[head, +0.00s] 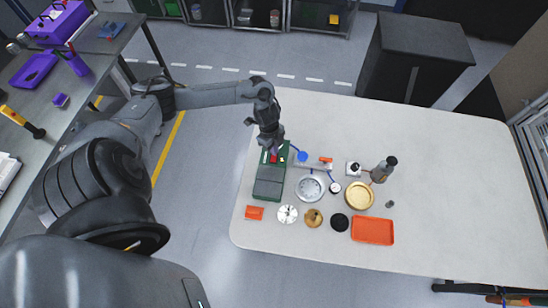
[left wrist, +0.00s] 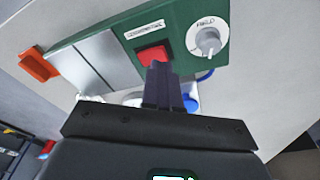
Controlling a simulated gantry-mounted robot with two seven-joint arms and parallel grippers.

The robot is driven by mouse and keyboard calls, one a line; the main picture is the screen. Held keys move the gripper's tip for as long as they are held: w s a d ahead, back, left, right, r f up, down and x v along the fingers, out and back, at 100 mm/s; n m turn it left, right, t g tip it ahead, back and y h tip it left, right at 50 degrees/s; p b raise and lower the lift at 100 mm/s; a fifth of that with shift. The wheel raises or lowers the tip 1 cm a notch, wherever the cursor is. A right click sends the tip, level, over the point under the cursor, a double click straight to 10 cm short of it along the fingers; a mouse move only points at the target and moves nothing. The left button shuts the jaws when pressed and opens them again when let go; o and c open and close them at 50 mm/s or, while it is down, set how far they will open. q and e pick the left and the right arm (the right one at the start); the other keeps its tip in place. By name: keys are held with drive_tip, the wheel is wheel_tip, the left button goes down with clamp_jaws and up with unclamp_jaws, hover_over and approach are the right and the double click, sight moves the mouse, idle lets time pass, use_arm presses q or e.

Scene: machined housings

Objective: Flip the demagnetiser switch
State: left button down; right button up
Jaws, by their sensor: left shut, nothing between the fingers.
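The demagnetiser (head: 269,188) is a green box with grey top plates near the left edge of the white table. In the left wrist view its green panel (left wrist: 185,42) carries a red rocker switch (left wrist: 152,52), a label strip and a white FIELD dial with a grey knob (left wrist: 208,42). My left gripper (head: 272,152) is over the far end of the box. In the left wrist view its fingers (left wrist: 160,70) are shut and empty, with the tips at the red switch and hiding its lower part. I cannot tell whether they touch it. My right gripper is not in view.
Close right of the box are a blue round item (head: 302,156), a silver round housing (head: 310,188) and a white disc (head: 287,214). A gold dish (head: 359,203), an orange tray (head: 372,231) and a grey bottle (head: 384,169) stand farther right. The table's right half is clear.

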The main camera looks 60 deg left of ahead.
use_arm(q)
drive_tip(key=shift+f, duration=0.15)
drive_tip(key=shift+f+b, duration=0.6)
drive_tip(key=shift+f, duration=0.2)
idle(0.6)
drive_tip(key=shift+r, duration=0.1)
wheel_tip(320, 180, up, 2)
drive_tip(key=shift+r+p, duration=0.1)
drive_tip(key=shift+p, duration=1.1)
wheel_tip(320, 180, up, 5)
drive_tip(key=p, duration=0.4)
drive_tip(key=shift+p, duration=0.4)
drive_tip(key=shift+d+f, duration=0.1)
drive_tip(key=shift+f, duration=0.1)
